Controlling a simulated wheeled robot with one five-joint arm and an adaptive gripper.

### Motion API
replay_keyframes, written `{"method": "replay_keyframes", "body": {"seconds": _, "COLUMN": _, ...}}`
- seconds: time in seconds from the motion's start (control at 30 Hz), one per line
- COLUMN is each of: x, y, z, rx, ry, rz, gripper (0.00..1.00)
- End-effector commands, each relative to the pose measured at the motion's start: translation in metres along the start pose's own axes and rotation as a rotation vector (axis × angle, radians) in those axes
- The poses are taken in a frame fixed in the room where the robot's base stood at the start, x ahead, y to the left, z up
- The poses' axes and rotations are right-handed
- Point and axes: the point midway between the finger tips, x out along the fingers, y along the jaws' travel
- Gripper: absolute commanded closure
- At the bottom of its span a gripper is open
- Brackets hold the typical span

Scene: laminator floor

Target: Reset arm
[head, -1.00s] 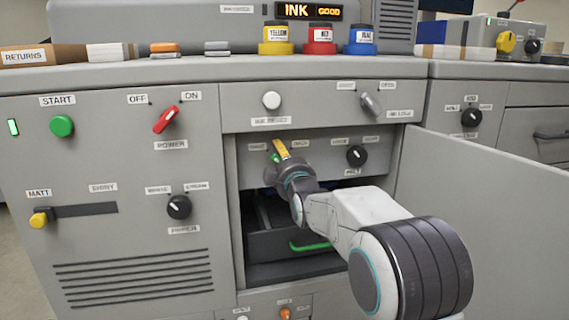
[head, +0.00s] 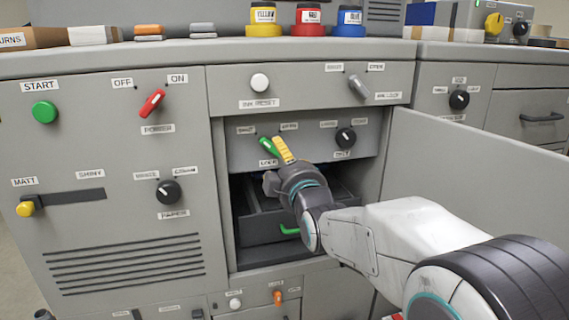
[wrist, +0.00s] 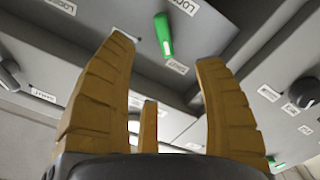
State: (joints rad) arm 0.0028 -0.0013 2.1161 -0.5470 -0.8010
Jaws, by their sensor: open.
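My gripper (head: 284,150) is at the open bay of the grey machine, with its yellow fingers pointing up at the inner panel. In the wrist view my gripper (wrist: 167,55) is open, its fingers wide apart with nothing between them. The green lock lever (head: 267,148) is just left of the fingers in the head view and tilts to the upper left. It also shows in the wrist view (wrist: 163,35), beyond the gap between the fingertips. I cannot tell whether a finger touches it.
The bay door (head: 470,190) stands open on the right, close to my arm. A dark drawer with a green handle (head: 289,230) sits below the gripper. A black knob (head: 345,138) is right of the lever. Ink pots (head: 308,20) stand on top.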

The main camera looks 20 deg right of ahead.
Motion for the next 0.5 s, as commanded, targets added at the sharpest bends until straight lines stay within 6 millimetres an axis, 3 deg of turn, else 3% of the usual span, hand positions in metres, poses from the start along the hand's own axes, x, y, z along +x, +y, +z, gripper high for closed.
{"method": "replay_keyframes", "body": {"seconds": 0.5, "x": -0.0063, "y": 0.0004, "z": -0.0004, "rx": 0.001, "ry": -0.001, "rz": -0.001, "gripper": 0.37}}
